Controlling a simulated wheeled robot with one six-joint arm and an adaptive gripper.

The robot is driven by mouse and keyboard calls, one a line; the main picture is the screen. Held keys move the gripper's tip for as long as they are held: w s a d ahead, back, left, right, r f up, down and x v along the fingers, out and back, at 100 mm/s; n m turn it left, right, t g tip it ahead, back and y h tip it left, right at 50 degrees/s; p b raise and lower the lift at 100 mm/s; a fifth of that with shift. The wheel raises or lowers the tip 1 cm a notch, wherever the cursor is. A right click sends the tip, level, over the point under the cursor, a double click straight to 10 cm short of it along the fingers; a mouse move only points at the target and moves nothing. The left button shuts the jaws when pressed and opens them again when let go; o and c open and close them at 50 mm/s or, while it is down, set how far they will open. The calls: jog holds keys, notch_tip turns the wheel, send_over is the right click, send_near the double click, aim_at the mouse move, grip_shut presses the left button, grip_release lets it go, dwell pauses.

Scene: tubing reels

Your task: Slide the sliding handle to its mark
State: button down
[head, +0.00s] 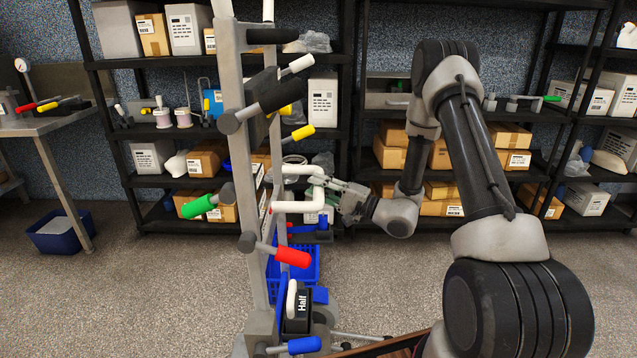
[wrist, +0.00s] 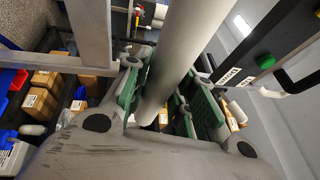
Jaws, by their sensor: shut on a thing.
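A white U-shaped handle (head: 298,206) sticks out from the grey upright frame in the head view; I take it to be the sliding handle. My gripper (head: 338,192) reaches it from the right, with green finger pads at the handle's outer end. In the wrist view a thick pale bar (wrist: 182,48) runs between the green pads of my gripper (wrist: 163,98), which is shut on it. The fingers partly hide the bar where they grip it. I cannot make out the handle's mark in either view.
The grey frame (head: 232,75) carries other handles: black (head: 281,91), green (head: 198,207), red (head: 293,257) and blue (head: 304,345). A black block (head: 302,311) reading "Half" sits low on it. A blue crate (head: 308,262) stands behind. Shelves with boxes line the back.

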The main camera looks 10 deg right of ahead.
jog(key=shift+s+f, duration=0.1)
jog(key=shift+f, duration=0.2)
jog(key=c, duration=1.2)
grip_release()
jog(key=shift+f, duration=0.1)
jog(key=shift+o, duration=0.2)
jog(key=shift+d, duration=0.15)
jog(key=shift+s+d, duration=0.2)
jog(key=shift+d, duration=0.1)
jog(key=v, duration=1.1)
